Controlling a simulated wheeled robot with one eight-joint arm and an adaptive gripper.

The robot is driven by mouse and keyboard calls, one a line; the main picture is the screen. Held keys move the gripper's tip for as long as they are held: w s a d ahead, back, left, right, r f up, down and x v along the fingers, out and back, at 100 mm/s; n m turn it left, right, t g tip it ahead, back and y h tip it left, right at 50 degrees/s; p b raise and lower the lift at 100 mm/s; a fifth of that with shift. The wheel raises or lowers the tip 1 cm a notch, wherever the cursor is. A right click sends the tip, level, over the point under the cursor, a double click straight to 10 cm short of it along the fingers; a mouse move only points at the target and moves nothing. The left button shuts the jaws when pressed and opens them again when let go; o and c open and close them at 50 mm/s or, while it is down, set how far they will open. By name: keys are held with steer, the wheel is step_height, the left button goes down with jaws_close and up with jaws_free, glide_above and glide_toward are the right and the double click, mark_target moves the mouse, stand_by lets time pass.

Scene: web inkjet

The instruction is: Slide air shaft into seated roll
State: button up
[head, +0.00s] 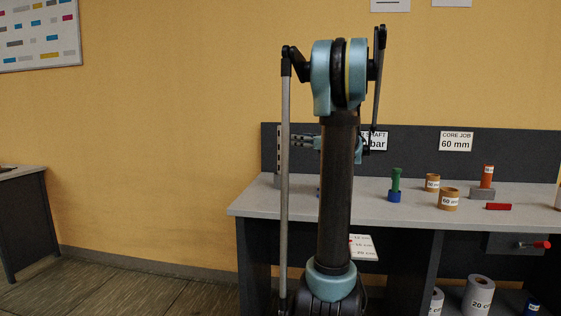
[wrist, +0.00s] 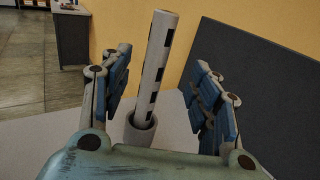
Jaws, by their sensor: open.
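The air shaft, a pale tube with dark slots, stands upright in a round grey holder (wrist: 140,132) in the wrist view. The shaft (wrist: 157,68) leans a little in that picture and shows between my gripper's fingers (wrist: 160,95), which are open on both sides of it without visible contact. In the head view the shaft (head: 279,152) stands at the bench's left end, and my gripper (head: 301,142) points left towards it, partly hidden by my arm. Grey-white rolls (head: 479,295) sit low under the bench; I cannot tell that any roll is seated.
The grey bench (head: 262,205) also carries a green piece on a blue base (head: 395,186), brown cores (head: 448,199), an orange cylinder (head: 487,176) on a grey block, and a red bar (head: 498,207). A dark panel (head: 415,155) backs it. Floor at left is clear.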

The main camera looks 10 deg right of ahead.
mark_target(282, 137)
steer(key=x, duration=1.2)
steer(key=shift+w+a, duration=0.1)
steer(key=shift+a, duration=0.15)
jaws_close()
